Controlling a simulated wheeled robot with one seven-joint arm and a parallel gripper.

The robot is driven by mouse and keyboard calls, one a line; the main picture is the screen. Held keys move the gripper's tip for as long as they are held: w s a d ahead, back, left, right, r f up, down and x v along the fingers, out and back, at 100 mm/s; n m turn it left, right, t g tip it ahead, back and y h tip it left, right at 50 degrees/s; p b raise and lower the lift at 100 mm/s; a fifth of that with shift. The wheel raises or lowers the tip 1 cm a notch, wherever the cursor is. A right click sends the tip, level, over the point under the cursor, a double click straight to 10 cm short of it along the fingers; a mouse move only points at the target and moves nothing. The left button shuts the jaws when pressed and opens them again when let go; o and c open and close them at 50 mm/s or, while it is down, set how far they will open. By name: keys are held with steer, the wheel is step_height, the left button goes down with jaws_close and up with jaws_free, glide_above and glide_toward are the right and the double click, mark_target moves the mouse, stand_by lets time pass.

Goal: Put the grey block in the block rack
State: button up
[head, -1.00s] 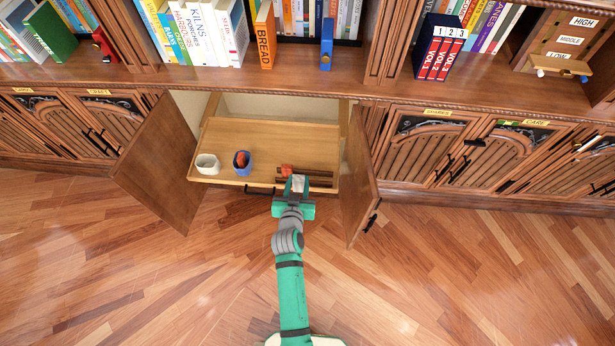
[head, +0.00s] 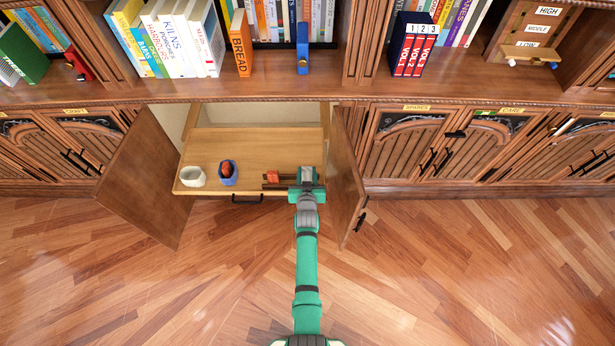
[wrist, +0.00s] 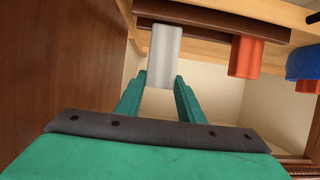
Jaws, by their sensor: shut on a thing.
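The grey block (wrist: 163,55) is between the two green fingers of my gripper (wrist: 160,86) in the wrist view; the fingers are shut on it. Its far end overlaps the dark brown rails of the block rack (wrist: 262,30); I cannot tell whether it is seated there. A red block (wrist: 244,58) sits in the rack beside it, apart from it. In the head view, my gripper (head: 306,180) is over the right end of the rack (head: 277,187), with the red block (head: 272,176) to its left. The gripper largely hides the grey block there.
The rack is on a pull-out wooden shelf (head: 250,150) between two open cabinet doors (head: 150,175) and (head: 347,170). The right door is close to my gripper. A white cup (head: 192,177) and a blue cup (head: 227,175) with a red thing inside stand left.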

mark_target(308, 176)
steer(key=shift+w+d+f, duration=0.1)
steer(key=shift+f, duration=1.6)
steer(key=o, duration=1.1)
steer(key=shift+f, duration=0.1)
steer(key=shift+c, duration=0.2)
